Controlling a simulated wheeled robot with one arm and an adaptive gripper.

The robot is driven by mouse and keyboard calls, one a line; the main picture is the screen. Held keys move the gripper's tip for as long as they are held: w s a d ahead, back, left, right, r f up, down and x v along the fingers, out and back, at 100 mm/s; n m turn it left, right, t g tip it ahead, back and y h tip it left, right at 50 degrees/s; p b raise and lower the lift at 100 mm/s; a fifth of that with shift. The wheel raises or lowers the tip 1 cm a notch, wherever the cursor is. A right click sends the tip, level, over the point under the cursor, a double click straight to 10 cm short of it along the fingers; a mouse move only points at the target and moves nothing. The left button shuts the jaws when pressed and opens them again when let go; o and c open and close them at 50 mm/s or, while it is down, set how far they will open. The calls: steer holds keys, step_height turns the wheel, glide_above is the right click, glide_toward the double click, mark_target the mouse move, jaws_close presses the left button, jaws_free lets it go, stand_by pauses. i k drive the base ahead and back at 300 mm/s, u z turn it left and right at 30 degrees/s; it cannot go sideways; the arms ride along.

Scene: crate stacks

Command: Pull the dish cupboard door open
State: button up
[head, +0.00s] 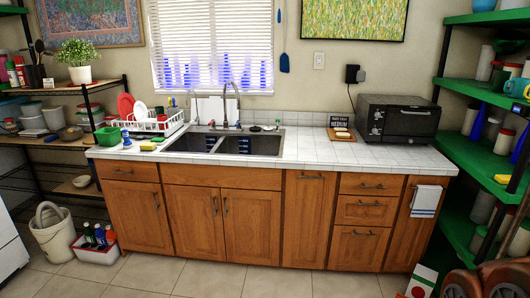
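A wooden base cabinet runs under the white tiled counter (310,155) in the head view. Its left door (135,220) sits below a drawer and has a vertical handle near its right edge. Two doors, left (190,225) and right (252,228), stand under the sink with vertical handles near their meeting edges. A tall narrow front (305,225) has a horizontal handle at its top. A far right door (405,240) stands behind a hanging towel (426,201). All look closed. I cannot tell which is the dish cupboard. My gripper is not in view.
Tiled floor (230,280) before the cabinet is clear. A bucket (53,240) and a bottle caddy (95,252) stand at left. Green shelves (475,150) and a reddish-brown object (495,280) border the right. A dish rack (150,125) and toaster oven (395,118) sit on the counter.

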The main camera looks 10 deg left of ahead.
mark_target(138, 211)
steer(key=u, duration=0.5)
steer(key=i, duration=1.7)
steer(key=u, duration=1.8)
steer(key=i, duration=1.7)
steer(key=u, duration=0.7)
